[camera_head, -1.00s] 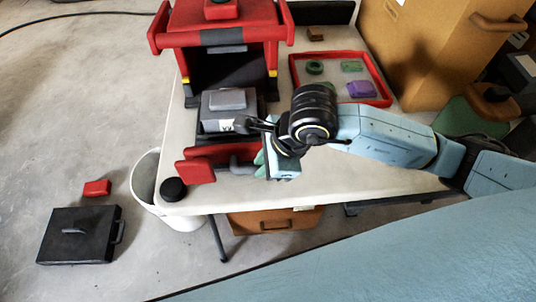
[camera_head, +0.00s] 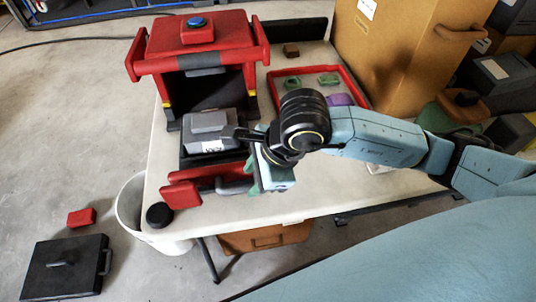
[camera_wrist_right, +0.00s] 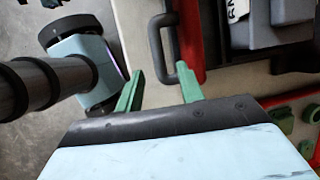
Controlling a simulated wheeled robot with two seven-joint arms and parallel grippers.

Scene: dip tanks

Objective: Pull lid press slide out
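The lid press (camera_head: 195,58) is a red frame with a blue button, standing on the white table. Its slide (camera_head: 190,160) sticks out toward the near side, with a red front bar and a grey handle (camera_head: 236,187). A grey block with a label (camera_head: 208,126) sits on the slide. My right gripper (camera_head: 256,180) is at the handle's right end. In the right wrist view, its green fingers (camera_wrist_right: 158,92) are apart, with the end of the dark U-shaped handle (camera_wrist_right: 156,50) at the gap between their tips. I cannot tell contact. My left gripper is not in view.
A red-rimmed tray (camera_head: 348,78) with green and purple pieces lies right of the press. A large brown box (camera_head: 400,50) stands behind it. A black round piece (camera_head: 160,215) sits at the table corner, above a white bin (camera_head: 130,205). A black lid-like case (camera_head: 65,268) lies on the floor.

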